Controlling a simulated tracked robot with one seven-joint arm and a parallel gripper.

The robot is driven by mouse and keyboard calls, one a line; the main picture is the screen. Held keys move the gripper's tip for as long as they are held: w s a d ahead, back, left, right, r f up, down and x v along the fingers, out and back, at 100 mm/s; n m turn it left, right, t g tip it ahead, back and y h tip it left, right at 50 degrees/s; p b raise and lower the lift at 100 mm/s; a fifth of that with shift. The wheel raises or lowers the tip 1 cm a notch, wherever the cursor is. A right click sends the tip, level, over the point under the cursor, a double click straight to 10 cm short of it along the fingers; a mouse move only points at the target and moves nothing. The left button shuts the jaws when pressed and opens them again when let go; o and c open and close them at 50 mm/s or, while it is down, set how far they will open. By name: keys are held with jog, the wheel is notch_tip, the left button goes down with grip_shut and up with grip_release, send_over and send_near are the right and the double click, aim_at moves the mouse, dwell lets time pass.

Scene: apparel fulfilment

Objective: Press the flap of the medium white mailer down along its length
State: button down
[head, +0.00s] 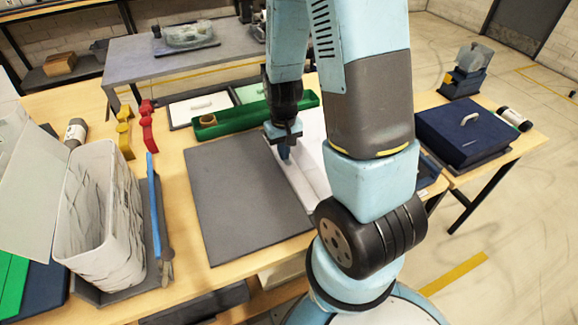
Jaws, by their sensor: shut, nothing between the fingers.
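A white mailer (308,175) lies flat on the wooden table, to the right of a dark grey mat. My arm hides much of its right side. A strip along its left side looks like the flap, though I cannot tell clearly how it lies. My gripper (285,154) points down over the upper left part of the mailer, close to the strip. Its fingers are shut with nothing between them. I cannot tell whether the fingertips touch the mailer.
The dark grey mat (245,200) is bare. A green tray (245,121) stands behind the gripper. A navy box (465,132) is at right.

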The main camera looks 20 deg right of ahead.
jog(key=shift+f, duration=0.7)
jog(key=shift+r, duration=0.1)
jog(key=shift+r, duration=0.45)
